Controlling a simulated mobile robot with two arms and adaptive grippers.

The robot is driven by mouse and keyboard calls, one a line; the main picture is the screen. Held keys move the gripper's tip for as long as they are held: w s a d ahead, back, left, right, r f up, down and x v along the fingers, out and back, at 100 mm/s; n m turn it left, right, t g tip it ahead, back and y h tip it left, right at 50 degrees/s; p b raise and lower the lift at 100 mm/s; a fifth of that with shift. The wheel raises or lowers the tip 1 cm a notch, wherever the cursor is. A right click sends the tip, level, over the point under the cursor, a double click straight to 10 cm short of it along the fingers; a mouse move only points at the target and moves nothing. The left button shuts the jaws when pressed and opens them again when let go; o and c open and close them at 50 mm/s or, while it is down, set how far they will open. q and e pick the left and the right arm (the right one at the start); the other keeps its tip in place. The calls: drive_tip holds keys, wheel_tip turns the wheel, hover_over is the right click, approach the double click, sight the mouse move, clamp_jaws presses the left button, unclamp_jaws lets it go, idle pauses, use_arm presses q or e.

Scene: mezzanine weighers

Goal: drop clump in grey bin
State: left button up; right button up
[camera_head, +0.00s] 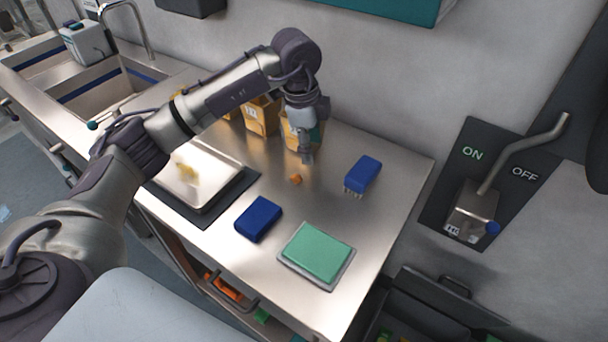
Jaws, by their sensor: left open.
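A small orange clump (295,180) lies on the steel counter, just below and in front of my left gripper. My left gripper (307,157) points down, open and empty, and is apart from the clump; its fingers are small in the view. A dark grey bin (437,293) stands at the lower right, beyond the counter's right end. It is open at the top, and some green and yellow bits show inside. My right gripper is not in view.
A weighing scale with a steel pan (222,180) holds yellowish bits. A blue block (258,219), a blue brush (363,173) and a green pad on a tray (317,251) lie on the counter (390,205). Brown containers (260,117) stand behind my arm. A lever switch (475,205) is on the wall.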

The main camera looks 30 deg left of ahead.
use_arm(q)
drive_tip(key=a+n+y, duration=0.1)
drive_tip(key=a, duration=0.2)
drive_tip(key=p, duration=0.2)
hover_over(298, 176)
drive_tip(key=f, duration=0.7)
drive_tip(key=shift+s+d, duration=0.1)
drive_tip(key=shift+s, duration=0.2)
drive_tip(key=shift+f, duration=0.45)
drive_tip(key=f+p, duration=0.1)
drive_tip(key=f, duration=0.1)
drive_tip(key=f+p, duration=0.1)
drive_tip(key=shift+w+f, duration=0.2)
drive_tip(key=shift+f, duration=0.6)
drive_tip(key=c, duration=0.8)
